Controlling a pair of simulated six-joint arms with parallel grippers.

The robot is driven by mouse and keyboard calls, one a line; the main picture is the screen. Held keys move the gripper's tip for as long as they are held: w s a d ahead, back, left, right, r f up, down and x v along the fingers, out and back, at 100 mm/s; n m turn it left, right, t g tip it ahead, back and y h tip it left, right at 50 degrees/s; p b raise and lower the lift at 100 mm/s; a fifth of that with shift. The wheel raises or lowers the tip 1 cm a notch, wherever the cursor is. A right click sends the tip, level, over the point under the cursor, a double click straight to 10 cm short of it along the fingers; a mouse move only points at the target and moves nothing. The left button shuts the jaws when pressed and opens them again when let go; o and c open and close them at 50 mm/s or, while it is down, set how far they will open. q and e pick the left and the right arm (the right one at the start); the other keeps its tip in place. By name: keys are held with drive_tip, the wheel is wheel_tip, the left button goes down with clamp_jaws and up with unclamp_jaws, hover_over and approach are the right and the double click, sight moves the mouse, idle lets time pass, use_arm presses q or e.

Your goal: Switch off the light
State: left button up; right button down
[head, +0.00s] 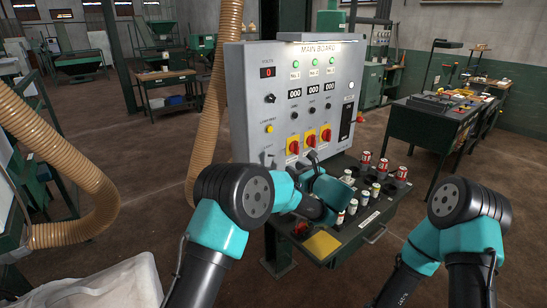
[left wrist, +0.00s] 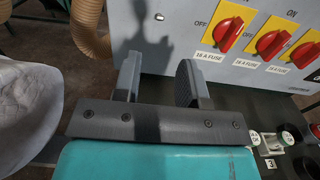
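A grey control panel (head: 250,100) marked MAIN BOARD stands in front of me, with a lit lamp strip (head: 320,37) along its top edge. A small toggle (head: 271,155) sits low on the panel's left side; a small toggle also shows in the left wrist view (left wrist: 159,17), beyond my fingers. My left gripper (head: 308,161) is in front of the panel's lower part, partly hidden by my own arm. In the left wrist view its fingers (left wrist: 159,85) are apart with nothing between them. My right arm is at the right; its gripper is out of view.
Red rotary switches on yellow plates (head: 309,138) line the panel's lower front, right of my fingers in the wrist view (left wrist: 272,42). A dark ledge (head: 378,215) below holds several fuses. Corrugated hoses (head: 213,100) hang at the left. A pale bag (head: 105,285) is at lower left.

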sight(273, 156)
use_arm(q)
drive_tip(key=x, duration=1.2)
drive_tip(key=shift+c, duration=0.4)
clamp_jaws()
